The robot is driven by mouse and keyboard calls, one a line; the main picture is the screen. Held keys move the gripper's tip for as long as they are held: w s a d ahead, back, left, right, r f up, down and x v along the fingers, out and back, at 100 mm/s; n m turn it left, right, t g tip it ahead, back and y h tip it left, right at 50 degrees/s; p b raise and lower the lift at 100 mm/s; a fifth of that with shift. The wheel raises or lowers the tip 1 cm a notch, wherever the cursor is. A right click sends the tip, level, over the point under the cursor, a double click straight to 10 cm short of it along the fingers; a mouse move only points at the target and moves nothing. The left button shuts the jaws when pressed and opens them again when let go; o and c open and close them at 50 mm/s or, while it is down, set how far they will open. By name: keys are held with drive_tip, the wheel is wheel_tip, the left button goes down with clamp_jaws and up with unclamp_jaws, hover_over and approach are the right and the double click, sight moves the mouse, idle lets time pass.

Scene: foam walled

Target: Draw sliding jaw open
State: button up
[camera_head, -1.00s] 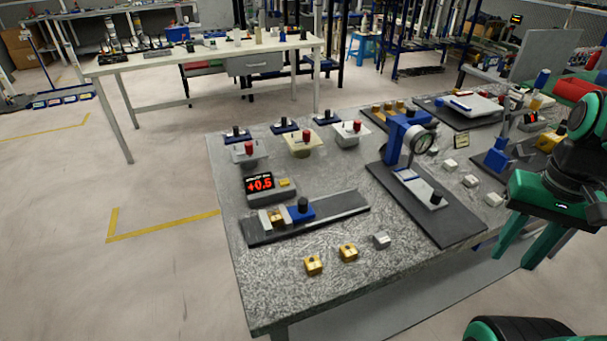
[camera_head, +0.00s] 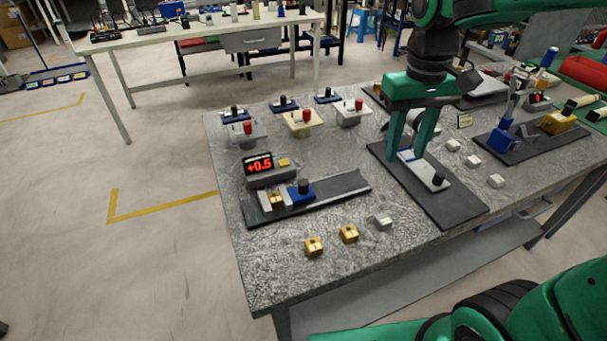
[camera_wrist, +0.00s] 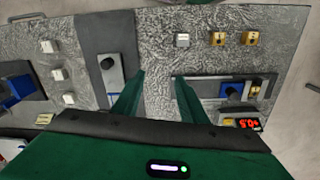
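The sliding jaw (camera_head: 301,195) is a blue block with a black knob (camera_head: 304,186) on top. It sits on a dark rail base (camera_head: 343,191) at the table's front left. A gold block (camera_head: 277,200) lies between it and a pale fixed jaw on its left; any small gap is too small to tell. In the wrist view the sliding jaw (camera_wrist: 230,93) shows right of my fingers. My gripper (camera_head: 407,152) points down, fingers apart and empty, to the right of the jaw and in front of the gauge stand, which it mostly hides. Its fingers (camera_wrist: 160,78) also show apart in the wrist view.
A display (camera_head: 259,164) reading +0.5 stands behind the rail. Two gold blocks (camera_head: 331,240) and a grey block (camera_head: 383,223) lie in front. A flat plate with a black knob (camera_head: 438,179) is below my gripper. Several knobbed fixtures (camera_head: 302,121) stand behind.

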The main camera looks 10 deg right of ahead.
drive_tip(key=w+a+r+n, duration=0.1)
drive_tip(key=w+a+n, duration=0.2)
drive_tip(key=a, duration=0.9)
drive_tip(key=n, duration=0.2)
hover_over(304, 182)
wheel_tip(304, 182, down, 10)
drive_tip(key=shift+f, duration=0.25)
